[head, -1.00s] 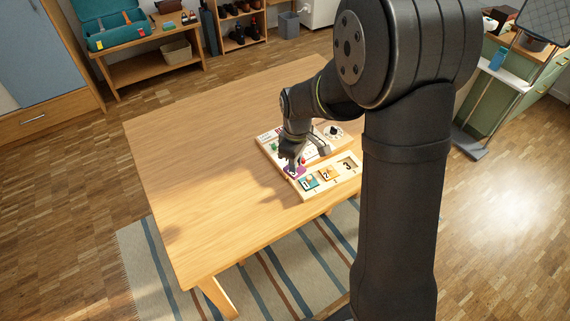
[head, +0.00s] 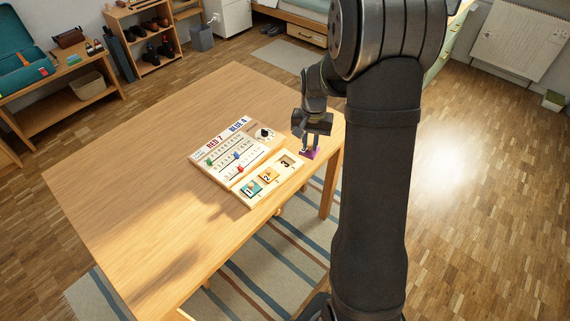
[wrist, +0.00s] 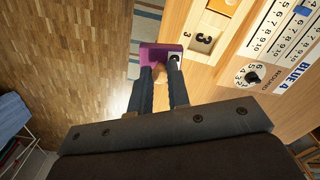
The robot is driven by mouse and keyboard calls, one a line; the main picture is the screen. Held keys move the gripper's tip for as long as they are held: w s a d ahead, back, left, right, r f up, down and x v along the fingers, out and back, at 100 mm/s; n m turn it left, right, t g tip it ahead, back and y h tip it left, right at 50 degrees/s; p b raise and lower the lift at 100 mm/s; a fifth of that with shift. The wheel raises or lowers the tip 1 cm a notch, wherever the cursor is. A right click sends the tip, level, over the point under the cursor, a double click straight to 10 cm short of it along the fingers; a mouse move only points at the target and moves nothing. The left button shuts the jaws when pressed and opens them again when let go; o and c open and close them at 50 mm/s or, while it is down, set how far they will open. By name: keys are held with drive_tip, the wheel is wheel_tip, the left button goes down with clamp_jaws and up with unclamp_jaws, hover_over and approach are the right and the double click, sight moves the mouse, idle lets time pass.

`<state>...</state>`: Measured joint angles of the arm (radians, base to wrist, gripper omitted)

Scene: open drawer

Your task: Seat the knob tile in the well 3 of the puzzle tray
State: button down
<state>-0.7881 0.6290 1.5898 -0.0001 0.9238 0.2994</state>
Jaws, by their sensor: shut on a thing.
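The knob tile is a purple square tile (head: 309,155); it also shows in the wrist view (wrist: 148,54). My gripper (head: 311,143) is shut on its knob, and the fingers (wrist: 160,75) hide most of that knob. The tile is just right of the end of the pale wooden puzzle tray (head: 277,175) in the head view, apart from well 3 and seemingly raised near the table edge. Wells 1 and 2 hold a teal tile (head: 250,188) and an orange tile (head: 268,177).
A white scoreboard (head: 224,150) with coloured pegs and a black dial (head: 264,134) lies behind the tray. The left of the wooden table (head: 130,170) is clear. The table's right edge is close to my gripper.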

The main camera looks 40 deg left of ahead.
drive_tip(key=w+d+m, duration=0.2)
drive_tip(key=shift+w+m, duration=0.3)
drive_tip(key=s+a+f, duration=0.1)
drive_tip(key=a+f, duration=0.1)
drive_tip(key=a, duration=0.1)
drive_tip(key=s+a+f, duration=0.1)
drive_tip(key=a+f, duration=0.1)
drive_tip(key=a, duration=0.2)
drive_tip(key=s+a+f, duration=0.1)
drive_tip(key=a+f, duration=0.1)
drive_tip(key=a, duration=0.1)
drive_tip(key=shift+s+a+f, duration=0.3)
drive_tip(key=shift+s+f, duration=0.05)
drive_tip(key=shift+f, duration=0.05)
drive_tip(key=shift+a+f, duration=0.1)
drive_tip(key=shift+f, duration=1.95)
drive_tip(key=shift+f, duration=0.15)
drive_tip(key=c, duration=1.4)
unclamp_jaws()
drive_tip(key=shift+o, duration=0.2)
wheel_tip(320, 180, up, 12)
drive_tip(key=shift+r, duration=0.2)
